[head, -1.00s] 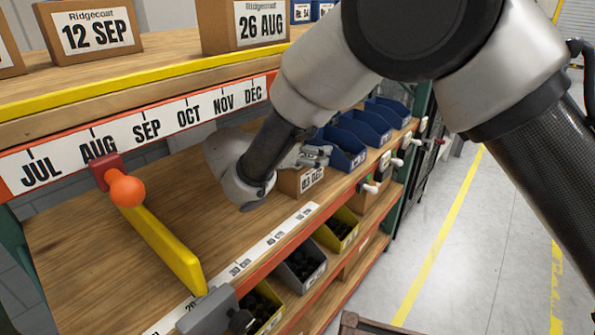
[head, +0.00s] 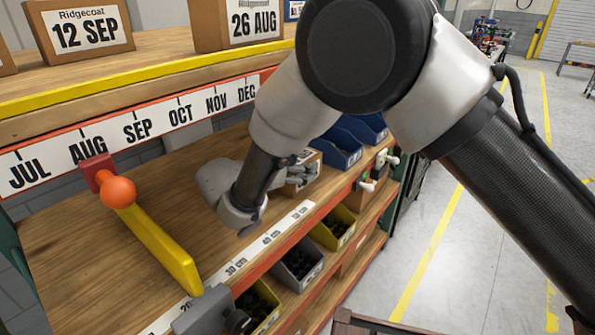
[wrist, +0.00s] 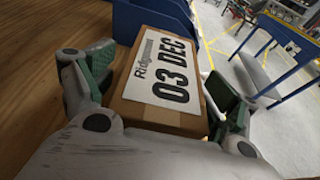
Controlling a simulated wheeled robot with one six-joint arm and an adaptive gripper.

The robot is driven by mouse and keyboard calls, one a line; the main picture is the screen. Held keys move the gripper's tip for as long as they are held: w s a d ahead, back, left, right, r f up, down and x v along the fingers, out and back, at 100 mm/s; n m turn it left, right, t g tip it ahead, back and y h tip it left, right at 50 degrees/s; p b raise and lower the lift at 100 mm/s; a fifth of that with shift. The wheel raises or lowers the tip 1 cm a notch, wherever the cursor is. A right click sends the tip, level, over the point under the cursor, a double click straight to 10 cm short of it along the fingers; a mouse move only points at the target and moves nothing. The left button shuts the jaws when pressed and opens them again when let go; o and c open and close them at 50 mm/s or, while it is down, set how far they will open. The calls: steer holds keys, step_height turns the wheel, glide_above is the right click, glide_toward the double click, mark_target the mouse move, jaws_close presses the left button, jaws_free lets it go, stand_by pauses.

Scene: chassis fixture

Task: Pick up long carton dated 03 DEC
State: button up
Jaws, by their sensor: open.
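The long carton dated 03 DEC (wrist: 165,80) is a brown box with a white label, lying on the wooden shelf. In the wrist view it sits between the two green-padded fingers of my gripper (wrist: 160,95), one finger on each side. The fingers are open.
Blue bins (head: 338,150) stand just beyond the carton. A yellow bar with an orange knob (head: 118,192) stands at the left of the shelf. Cartons marked 12 SEP (head: 85,30) and 26 AUG (head: 240,25) sit on the upper shelf. Bare shelf (head: 165,190) lies left of my wrist.

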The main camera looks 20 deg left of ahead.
steer(key=c, duration=1.4)
steer(key=shift+r, duration=0.2)
